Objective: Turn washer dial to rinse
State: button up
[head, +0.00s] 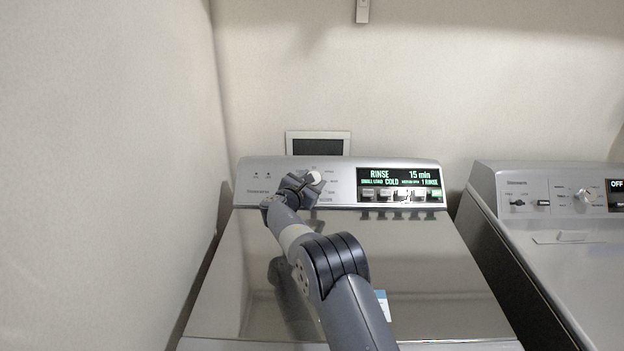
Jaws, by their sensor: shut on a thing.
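The topload washer (345,255) stands in the middle, its lid closed. Its control panel (345,190) runs along the back. The display (400,181) on the panel reads "RINSE", "15 min", "COLD". The round light-coloured dial (314,177) is on the panel left of the display. My gripper (306,182) is at the dial, shut on it. The fingertips are small and largely hidden by my own wrist, as is much of the dial and some of its labels.
A second machine (560,240) stands to the right, with its own dial (583,196) and an "OFF" display. Several buttons (400,195) sit below the washer's display. A wall (105,150) is close on the left. A dark-screened panel (318,146) is behind the washer.

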dwell(0.4)
jog(key=o, duration=1)
jog(key=shift+c, duration=0.2)
jog(key=shift+s, duration=0.1)
jog(key=b+v, duration=0.3)
jog(key=v, duration=0.7)
jog(key=shift+s+a, duration=0.15)
jog(key=shift+s, duration=0.05)
jog(key=shift+w+r, duration=0.1)
jog(key=p+x, duration=0.3)
jog(key=x, duration=0.7)
jog(key=shift+w, duration=0.25)
jog(key=shift+d, duration=0.2)
